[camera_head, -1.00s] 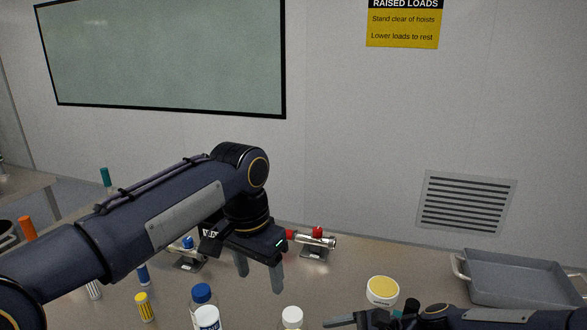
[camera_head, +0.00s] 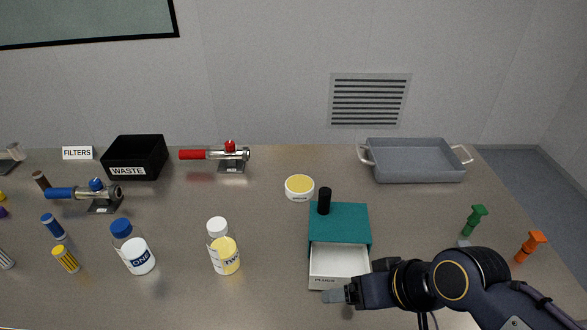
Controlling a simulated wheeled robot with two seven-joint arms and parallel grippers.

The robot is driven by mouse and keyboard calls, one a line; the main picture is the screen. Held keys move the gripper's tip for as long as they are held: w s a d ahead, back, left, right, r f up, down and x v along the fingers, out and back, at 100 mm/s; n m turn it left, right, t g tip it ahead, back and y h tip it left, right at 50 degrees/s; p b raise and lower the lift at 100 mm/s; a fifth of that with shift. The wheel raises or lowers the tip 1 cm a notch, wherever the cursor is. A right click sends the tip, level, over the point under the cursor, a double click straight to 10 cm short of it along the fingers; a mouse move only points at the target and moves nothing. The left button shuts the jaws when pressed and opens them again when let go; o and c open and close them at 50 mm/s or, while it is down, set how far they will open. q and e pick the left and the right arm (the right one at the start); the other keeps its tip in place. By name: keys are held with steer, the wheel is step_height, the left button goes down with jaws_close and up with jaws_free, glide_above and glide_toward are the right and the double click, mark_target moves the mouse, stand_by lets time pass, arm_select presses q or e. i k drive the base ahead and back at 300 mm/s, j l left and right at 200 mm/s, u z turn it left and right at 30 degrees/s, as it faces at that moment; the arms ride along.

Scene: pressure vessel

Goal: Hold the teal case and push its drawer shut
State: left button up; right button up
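The teal case (camera_head: 340,222) stands on the table right of centre, with a black upright knob (camera_head: 324,201) on its top left. Its white drawer (camera_head: 338,262) is pulled out towards me and looks empty; its front carries a small label reading something like "PLUGS". My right gripper (camera_head: 336,296) lies level just in front of the drawer's lower front edge, its tips pointing left. I cannot tell whether it touches the drawer. Its fingers show as one grey block, so their opening is unclear. My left gripper is out of view.
Left of the case stand bottle TWO (camera_head: 224,250) and bottle ONE (camera_head: 133,250). A yellow-topped tub (camera_head: 299,188) sits behind it. A grey tray (camera_head: 418,162), red-handled valve (camera_head: 230,160) and black WASTE bin (camera_head: 134,158) are farther back. Green (camera_head: 474,220) and orange (camera_head: 530,246) pieces stand right.

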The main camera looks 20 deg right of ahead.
mark_target(333, 265)
steer(key=z, duration=1.1)
steer(key=k+l, duration=0.05)
steer(key=l, duration=0.05)
